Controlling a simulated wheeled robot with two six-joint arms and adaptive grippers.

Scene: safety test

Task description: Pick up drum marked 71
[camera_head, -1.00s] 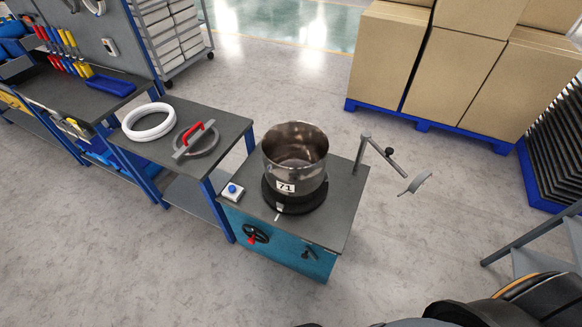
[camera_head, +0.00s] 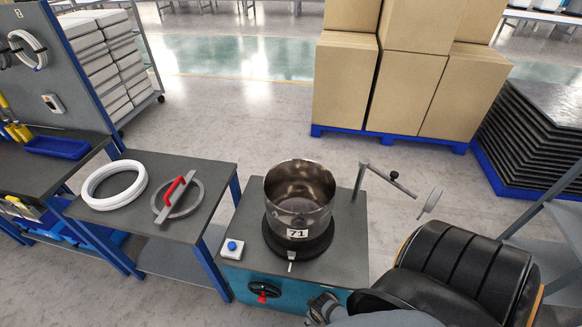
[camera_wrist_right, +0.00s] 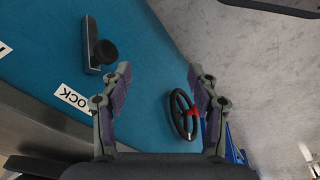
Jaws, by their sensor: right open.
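The drum marked 71 (camera_head: 298,205) is an open, shiny metal pot with a white 71 label on its front. It stands upright on a black round base (camera_head: 300,243) on the grey top of a teal cabinet (camera_head: 235,277). My right gripper (camera_wrist_right: 158,82) is open and empty in the right wrist view, facing the teal cabinet side. In the head view my right gripper (camera_head: 322,307) is low at the cabinet's front, below the drum and apart from it. My left gripper is not in view.
A crank arm (camera_head: 395,180) rises right of the drum. A blue button box (camera_head: 232,247) sits at the cabinet's left corner. A black handwheel (camera_wrist_right: 183,114) and a latch knob (camera_wrist_right: 105,52) are on the teal side. A side table holds a white ring (camera_head: 115,184) and a red-handled lid (camera_head: 177,195).

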